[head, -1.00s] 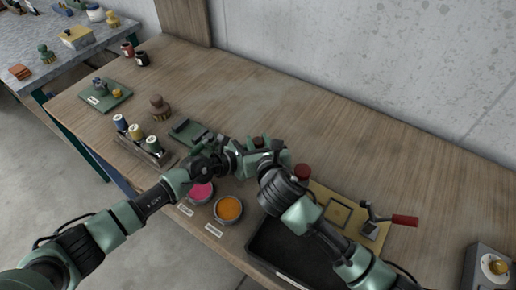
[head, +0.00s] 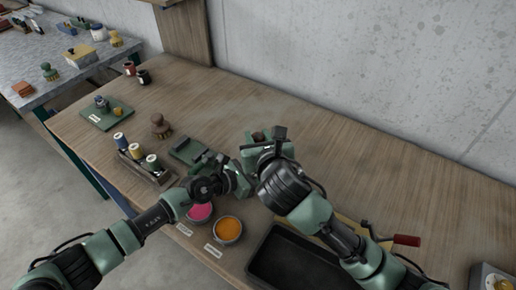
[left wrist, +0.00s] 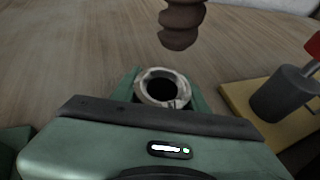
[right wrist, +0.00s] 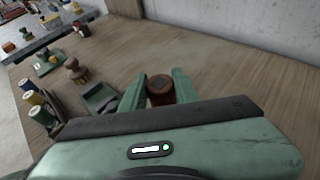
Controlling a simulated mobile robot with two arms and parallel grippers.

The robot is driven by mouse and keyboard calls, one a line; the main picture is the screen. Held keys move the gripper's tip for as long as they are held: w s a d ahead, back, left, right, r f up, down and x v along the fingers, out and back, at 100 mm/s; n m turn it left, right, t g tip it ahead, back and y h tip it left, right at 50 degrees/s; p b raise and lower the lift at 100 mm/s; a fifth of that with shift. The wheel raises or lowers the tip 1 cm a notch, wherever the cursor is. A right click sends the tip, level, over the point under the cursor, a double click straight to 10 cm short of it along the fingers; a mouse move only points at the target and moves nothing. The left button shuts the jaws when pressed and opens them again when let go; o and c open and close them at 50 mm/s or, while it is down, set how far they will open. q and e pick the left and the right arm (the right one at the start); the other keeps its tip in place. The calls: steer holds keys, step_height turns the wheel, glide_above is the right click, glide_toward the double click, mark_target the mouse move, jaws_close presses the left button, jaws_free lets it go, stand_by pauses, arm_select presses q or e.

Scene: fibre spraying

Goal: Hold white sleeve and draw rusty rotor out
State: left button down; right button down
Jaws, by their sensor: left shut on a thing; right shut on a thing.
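The white sleeve (left wrist: 148,97), a pale worn ring with a dark empty bore, sits between the green fingers of my left gripper (left wrist: 164,92), which is shut on it. The rusty rotor (right wrist: 160,88), brown and ribbed, is held between the fingers of my right gripper (right wrist: 157,90). In the left wrist view the rotor (left wrist: 182,25) hangs beyond the sleeve, clear of its mouth. In the head view my right gripper (head: 261,138) is above and right of my left gripper (head: 238,176). The sleeve is hard to make out there.
A pink bowl (head: 200,212) and an orange bowl (head: 228,230) stand just below my left gripper. A black tray (head: 262,270) and a red-handled crank (head: 406,240) lie to the right. A spool rack (head: 140,170) and a green holder (head: 187,149) are at left.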

steer(key=shift+r, duration=0.4)
arm_select(q)
steer(key=c, duration=0.7)
jaws_free()
